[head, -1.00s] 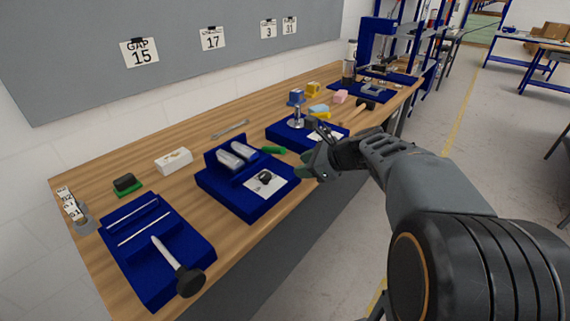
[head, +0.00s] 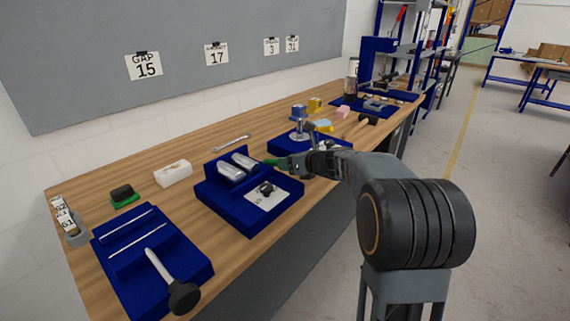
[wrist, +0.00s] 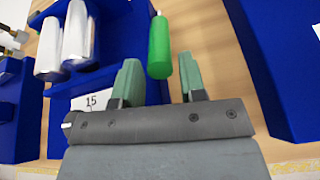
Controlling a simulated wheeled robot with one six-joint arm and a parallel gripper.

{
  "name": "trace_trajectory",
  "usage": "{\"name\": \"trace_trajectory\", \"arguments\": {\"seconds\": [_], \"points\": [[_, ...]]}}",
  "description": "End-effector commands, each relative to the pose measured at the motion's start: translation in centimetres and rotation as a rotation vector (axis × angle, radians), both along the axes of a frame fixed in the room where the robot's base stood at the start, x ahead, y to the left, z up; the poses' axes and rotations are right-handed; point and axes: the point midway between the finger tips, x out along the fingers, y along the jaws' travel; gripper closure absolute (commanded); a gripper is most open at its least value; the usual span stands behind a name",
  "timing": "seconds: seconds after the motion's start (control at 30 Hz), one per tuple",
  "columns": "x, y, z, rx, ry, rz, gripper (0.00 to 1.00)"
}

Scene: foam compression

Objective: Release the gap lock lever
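The gap lock lever, a green handle (wrist: 160,48), shows in the wrist view beside the right side of the blue roller fixture (wrist: 100,82). In the head view the fixture (head: 240,215) holds two metal rollers (head: 231,173), and the green at its right edge blends with my fingertips. My gripper (wrist: 160,80) is open and empty, its green fingers apart. The handle lies just beyond the fingertips, roughly in line with the opening; I see no contact. In the head view my gripper (head: 283,165) is at the fixture's right side.
A black knob (head: 266,188) and a white card (head: 260,202) sit on the fixture's front. Another blue fixture (head: 335,145) stands close on the right. A blue tray (head: 190,262) with rods and a plunger-like tool lies left. A white block (head: 173,174) sits behind on the bench.

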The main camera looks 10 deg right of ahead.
Motion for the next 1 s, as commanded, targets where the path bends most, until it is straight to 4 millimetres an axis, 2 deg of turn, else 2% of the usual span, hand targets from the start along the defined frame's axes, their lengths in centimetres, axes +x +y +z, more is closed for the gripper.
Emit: {"name": "trace_trajectory", "arguments": {"seconds": [0.2,0.57,0.9,1.0], "points": [[1.14,0.87,-0.58,0.000,0.000,0.000,0.62],[1.33,1.01,-0.68,0.000,0.000,0.000,0.62],[1.30,0.99,-0.67,-0.001,-0.001,0.000,0.95],[1.30,0.99,-0.67,-0.001,-0.001,0.000,1.00]]}}
